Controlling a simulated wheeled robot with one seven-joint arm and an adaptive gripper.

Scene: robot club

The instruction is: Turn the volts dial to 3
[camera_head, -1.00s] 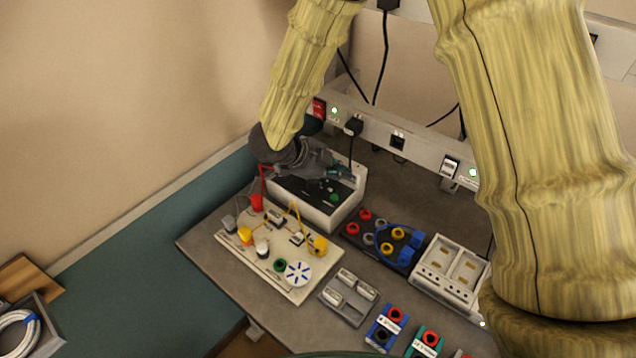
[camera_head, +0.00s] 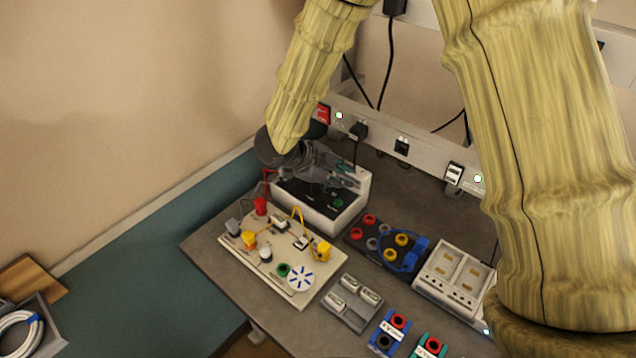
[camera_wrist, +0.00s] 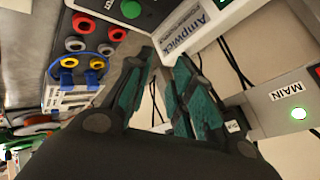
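The volts dial cannot be made out in either view; my gripper covers part of the panel. The white power supply box (camera_head: 340,222) with a black top panel stands at the back of the bench. A green knob or button (camera_head: 338,203) shows on that panel, and also in the wrist view (camera_wrist: 131,9). The box's side, lettered "Ampwick" (camera_wrist: 190,28), shows in the wrist view. My gripper (camera_head: 352,175) is over the box's far part, tilted sideways. In the wrist view my gripper (camera_wrist: 165,58) has its two teal-padded fingers apart with nothing between them.
A cream circuit board (camera_head: 250,262) with wires and colored parts lies in front of the box. A socket panel with a blue cable (camera_head: 405,263) is to its right. A white power rail (camera_head: 430,160) runs along the wall behind. Black cords hang near my arm.

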